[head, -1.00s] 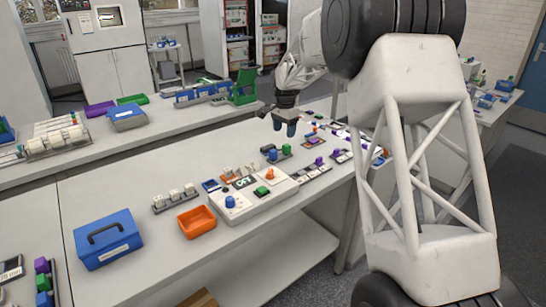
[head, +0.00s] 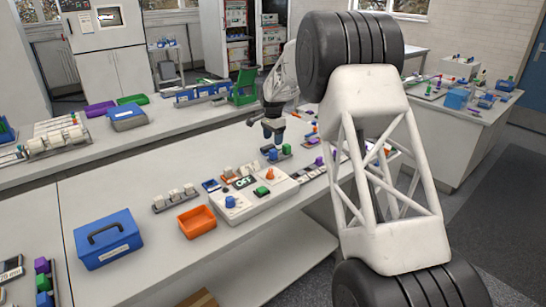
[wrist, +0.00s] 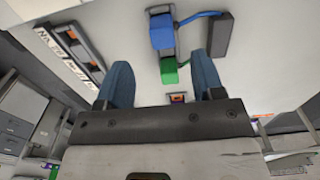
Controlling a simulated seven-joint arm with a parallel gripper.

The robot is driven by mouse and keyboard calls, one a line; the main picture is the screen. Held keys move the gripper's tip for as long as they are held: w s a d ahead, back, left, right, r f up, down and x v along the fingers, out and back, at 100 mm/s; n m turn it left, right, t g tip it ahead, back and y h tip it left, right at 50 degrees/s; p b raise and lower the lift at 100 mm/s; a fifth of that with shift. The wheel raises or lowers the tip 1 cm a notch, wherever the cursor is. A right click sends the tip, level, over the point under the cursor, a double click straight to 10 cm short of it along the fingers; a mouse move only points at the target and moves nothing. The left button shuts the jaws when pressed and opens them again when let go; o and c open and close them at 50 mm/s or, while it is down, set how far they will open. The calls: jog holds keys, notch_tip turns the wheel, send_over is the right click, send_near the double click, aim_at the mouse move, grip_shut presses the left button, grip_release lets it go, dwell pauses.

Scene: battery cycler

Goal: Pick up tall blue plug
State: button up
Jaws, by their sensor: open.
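A blue plug (head: 272,155) stands beside a green plug (head: 287,150) on a small dark base on the bench. In the wrist view the blue plug (wrist: 162,31) is beyond the fingertips, near the top, with the green plug (wrist: 169,70) closer to them. A blue lead or arm runs from the blue plug to a dark block (wrist: 216,36). My gripper (head: 273,137) is just above and beside these plugs, its blue fingers apart.
A white control box (head: 250,195) with a blue knob, an orange knob and a display stands in front. An orange tray (head: 197,222) and a blue toolbox (head: 108,240) are to the left. Modules with purple plugs (head: 319,161) lie right of the plugs. The bench left of the toolbox is partly clear.

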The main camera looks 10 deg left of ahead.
aim_at(273, 150)
jog(key=shift+f, duration=1.1)
jog(key=shift+f, duration=0.1)
jog(key=shift+w+f, duration=0.15)
jog(key=shift+f, duration=2.35)
jog(key=shift+c, duration=0.3)
jog(key=c, duration=1)
